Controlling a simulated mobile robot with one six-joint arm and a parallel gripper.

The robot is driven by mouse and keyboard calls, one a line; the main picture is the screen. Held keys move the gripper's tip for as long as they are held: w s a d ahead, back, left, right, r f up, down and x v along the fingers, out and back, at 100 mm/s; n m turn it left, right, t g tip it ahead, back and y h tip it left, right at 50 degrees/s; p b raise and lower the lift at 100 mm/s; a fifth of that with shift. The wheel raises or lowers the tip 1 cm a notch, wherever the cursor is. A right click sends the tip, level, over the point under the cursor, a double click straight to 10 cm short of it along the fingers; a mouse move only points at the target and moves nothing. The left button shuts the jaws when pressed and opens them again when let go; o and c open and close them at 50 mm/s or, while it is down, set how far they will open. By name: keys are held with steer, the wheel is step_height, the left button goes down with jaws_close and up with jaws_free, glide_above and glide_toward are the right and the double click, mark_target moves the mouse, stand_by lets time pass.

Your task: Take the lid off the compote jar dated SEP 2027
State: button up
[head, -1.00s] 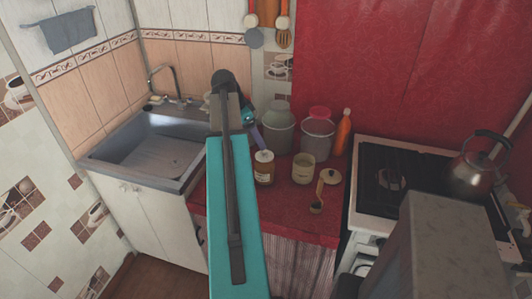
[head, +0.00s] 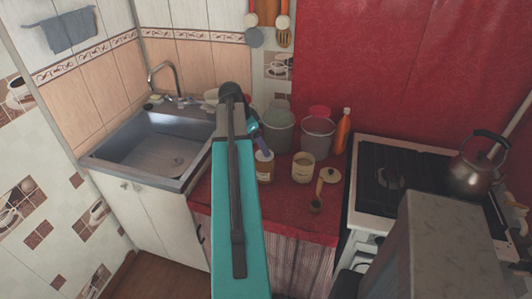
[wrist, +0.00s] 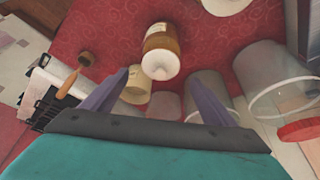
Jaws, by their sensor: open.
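A brown jar (head: 264,172) with a pale label stands on the red counter. Its white lid (wrist: 160,66) is on it, and the jar's body (wrist: 161,40) also shows in the wrist view. Any date on the label is too small to read. My gripper (wrist: 161,79) is open and empty. In the wrist view its purple fingers are spread to either side of the lid's line, with the lid just beyond the fingertips. In the head view a finger (head: 261,143) is at the jar's top and partly hides the lid; contact cannot be told.
Grey buckets (head: 317,137) and an orange bottle (head: 342,131) stand behind. The sink (head: 150,150) is left, the stove (head: 395,180) right.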

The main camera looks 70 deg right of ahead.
steer(key=shift+p+x, duration=1.15)
steer(key=shift+x, duration=1.3)
steer(key=shift+w, duration=0.1)
steer(key=c, duration=1.1)
